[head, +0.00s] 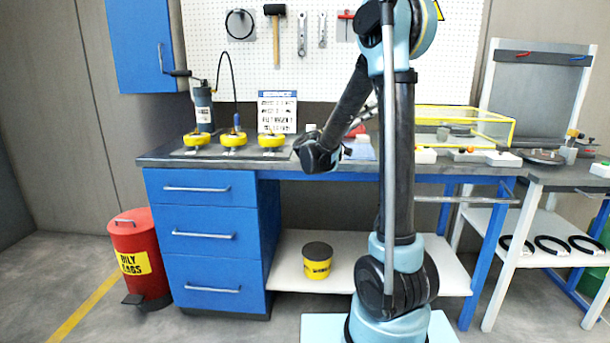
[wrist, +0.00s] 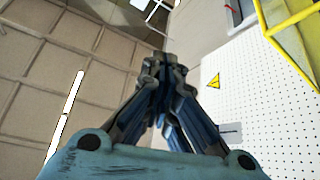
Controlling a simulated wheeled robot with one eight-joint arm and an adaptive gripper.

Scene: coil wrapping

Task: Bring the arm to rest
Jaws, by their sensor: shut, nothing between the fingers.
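My arm (head: 397,160) rises from its base, bends at the top, and its forearm folds down to the left to a dark wrist joint (head: 318,152) in front of the workbench edge. In the wrist view my gripper (wrist: 165,72) has its dark fingers together with nothing between them. It points up, with the ceiling and the pegboard beyond the fingertips. In the head view the gripper is mostly hidden behind the forearm, so I cannot make out its fingers there.
The workbench (head: 340,167) holds several yellow-based coil stands (head: 233,139), a sign (head: 277,112) and a yellow-framed clear box (head: 470,125). The pegboard (head: 340,80) with tools stands behind. A red bin (head: 139,258) is on the floor; a yellow-black tub (head: 317,262) sits on the lower shelf.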

